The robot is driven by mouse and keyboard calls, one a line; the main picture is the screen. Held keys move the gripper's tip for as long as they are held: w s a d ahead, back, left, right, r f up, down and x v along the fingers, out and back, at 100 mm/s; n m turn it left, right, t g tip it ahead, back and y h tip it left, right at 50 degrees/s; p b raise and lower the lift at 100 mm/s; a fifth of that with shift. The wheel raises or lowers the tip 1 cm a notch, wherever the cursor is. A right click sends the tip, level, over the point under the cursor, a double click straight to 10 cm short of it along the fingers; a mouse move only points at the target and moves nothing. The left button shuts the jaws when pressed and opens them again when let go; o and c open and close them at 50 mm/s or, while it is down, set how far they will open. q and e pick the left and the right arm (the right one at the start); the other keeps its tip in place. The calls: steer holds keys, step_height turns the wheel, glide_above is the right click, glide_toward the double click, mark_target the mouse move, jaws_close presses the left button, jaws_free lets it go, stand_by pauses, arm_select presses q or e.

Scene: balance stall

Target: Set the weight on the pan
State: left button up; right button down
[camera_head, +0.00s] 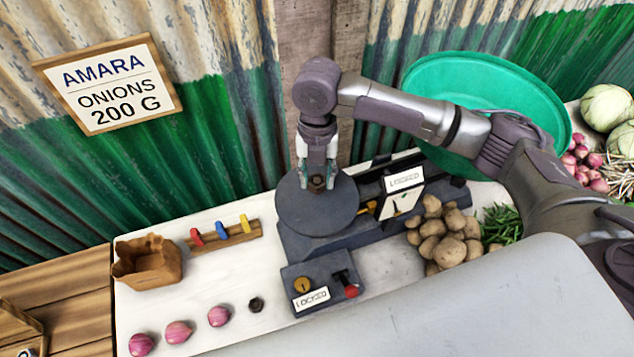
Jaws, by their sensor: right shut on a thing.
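My right gripper (317,180) points down over the dark round pan (312,212) of the balance. It is shut on a small brownish weight (317,184), partly hidden between the fingertips. The weight is at or just above the pan; I cannot tell whether it touches. A control box (325,275) in front has a red-ended lever (350,290) and a LOCKED label. My left gripper is not in view.
On the white table, a dark ring-like piece (256,304) lies beside several onions (218,316). A brown paper bag (147,262) and a rack with coloured tabs (222,234) stand left. Potatoes (440,235) and a green basin (480,85) are right. A sign (110,85) reads AMARA ONIONS 200 G.

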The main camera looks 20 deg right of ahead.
mark_target(317, 177)
step_height(317, 177, down, 3)
steer(key=shift+f+p, duration=0.1)
steer(key=shift+p, duration=0.5)
steer(key=shift+f, duration=0.45)
steer(key=shift+f, duration=0.1)
steer(key=c, duration=0.7)
jaws_free()
steer(key=shift+o, duration=0.2)
steer(key=r+b, duration=0.1)
steer(key=r, duration=0.3)
steer(key=w+r+b, duration=0.1)
steer(key=r, duration=0.3)
steer(key=r+b, duration=0.1)
steer(key=r, duration=0.3)
steer(key=shift+w+d+r, duration=0.1)
steer(key=shift+w+d, duration=0.1)
steer(key=shift+d, duration=0.05)
